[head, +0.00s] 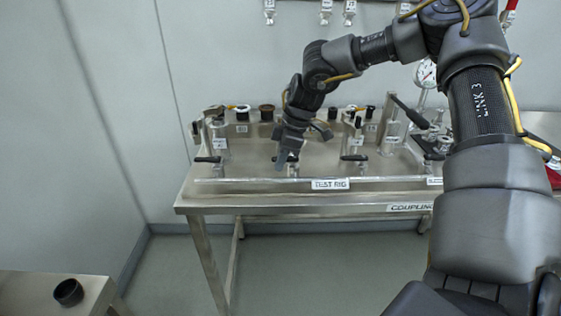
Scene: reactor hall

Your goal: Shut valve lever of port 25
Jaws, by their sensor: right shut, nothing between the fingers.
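The test rig is a steel bench (260,185) with a row of small valves along its front edge. Black valve levers show at the left (207,159), at the middle right (354,157) and further right (391,139). The port numbers are too small to read, so I cannot tell which lever is port 25. My right gripper (281,163) points down at the front row, shut and empty. It overlaps a valve with a dark lever (293,158) and partly hides it; I cannot tell whether they touch. My left gripper is out of view.
Upright metal fittings (219,137) and dark-capped ports (267,113) stand behind the front row. A pressure gauge (426,73) rises at the right. A steel surface with a black cup (68,292) is at lower left. The floor between is clear.

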